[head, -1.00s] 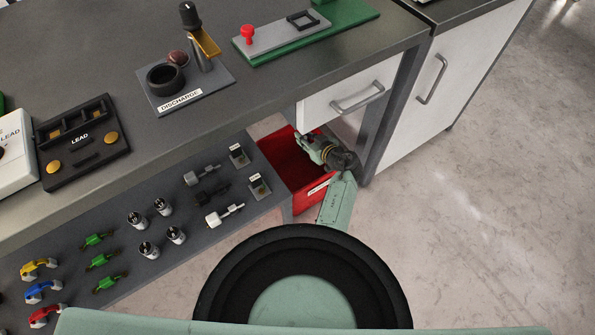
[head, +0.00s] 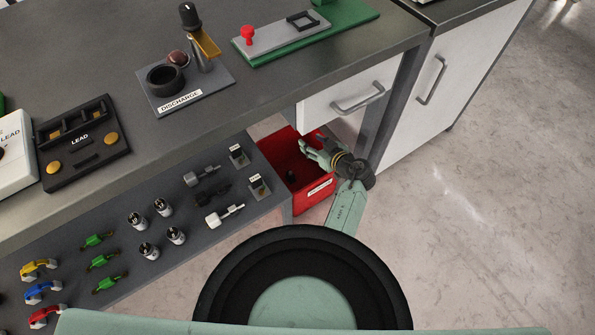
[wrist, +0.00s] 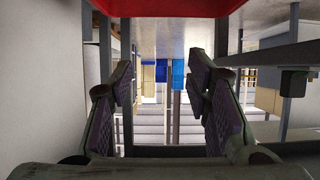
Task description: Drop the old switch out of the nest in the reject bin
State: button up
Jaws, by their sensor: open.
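The red reject bin (head: 318,200) stands low beside the bench, under the drawer, with a white label on its front. A small dark object (head: 291,175) lies inside it; it is too small to identify surely as the old switch. My gripper (head: 304,149) is over the bin's right part. In the wrist view my gripper (wrist: 160,82) is open with nothing between its fingers, and a red strip of the bin (wrist: 170,7) shows at the top. The black square frame (head: 303,19), apparently the nest, looks empty on its grey plate.
The drawer (head: 345,102) and a bench leg are close to my arm. A lower shelf (head: 130,275) holds several switches, cylinders and connectors left of the bin. Floor at right is clear.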

jog(key=v, duration=0.7)
jog(key=shift+s, duration=0.1)
